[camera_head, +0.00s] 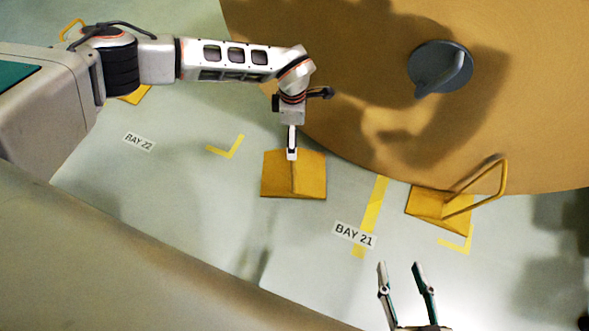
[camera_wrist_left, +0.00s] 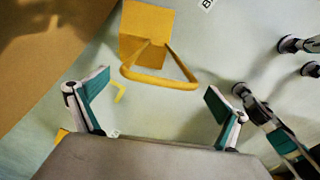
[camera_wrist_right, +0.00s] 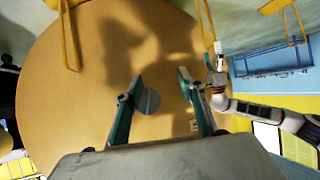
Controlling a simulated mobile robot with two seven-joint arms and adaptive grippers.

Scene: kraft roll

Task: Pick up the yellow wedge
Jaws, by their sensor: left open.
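A yellow wedge (camera_head: 280,178) lies on the floor beside the big kraft roll, under my left gripper (camera_head: 291,154). In the left wrist view, a yellow wedge (camera_wrist_left: 147,20) with a looped handle (camera_wrist_left: 150,78) shows ahead of my left gripper (camera_wrist_left: 158,82); the loop lies between the wide-open fingers, and I cannot tell how far it is from them. A second wedge (camera_head: 428,206) with a raised loop handle lies farther right against the roll. My right gripper (camera_head: 400,268) is open and empty at the lower edge. Its open fingers (camera_wrist_right: 160,75) face the roll's end.
The brown kraft roll (camera_head: 340,60) fills the upper right, with a grey core plug (camera_head: 428,68). Part of another yellow wedge (camera_head: 135,96) shows behind my left arm. Yellow floor marks and a BAY 21 label (camera_head: 354,234) lie on clear floor between the wedges.

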